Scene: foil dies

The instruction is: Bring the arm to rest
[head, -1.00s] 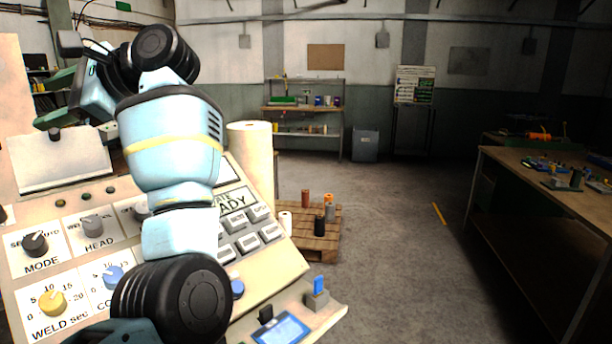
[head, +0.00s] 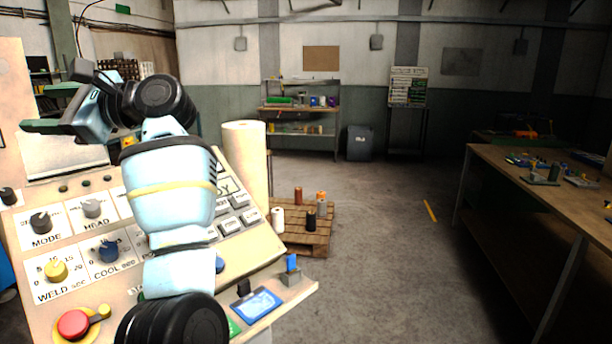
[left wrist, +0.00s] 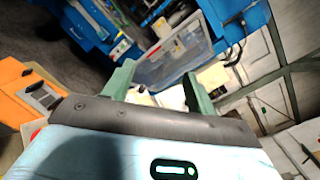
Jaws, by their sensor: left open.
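My left arm (head: 170,205) rises over the control panel, bent at the elbow. Its gripper (head: 38,108) is at the upper left of the head view, pointing left, above the panel's top edge. Its green fingers are apart with nothing visible between them. They also show in the left wrist view (left wrist: 158,82), apart and empty, with a clear-fronted bin behind them. The sloped control panel (head: 100,275) has MODE, HEAD, WELD and COOL knobs and a red button (head: 73,324). My arm hides part of its middle. My right gripper is not in view.
A pallet (head: 300,243) with several spools stands behind the panel, near a tall pale roll (head: 246,160). A workbench (head: 530,180) runs along the right. A shelf (head: 300,108) stands at the back wall. The floor between is clear.

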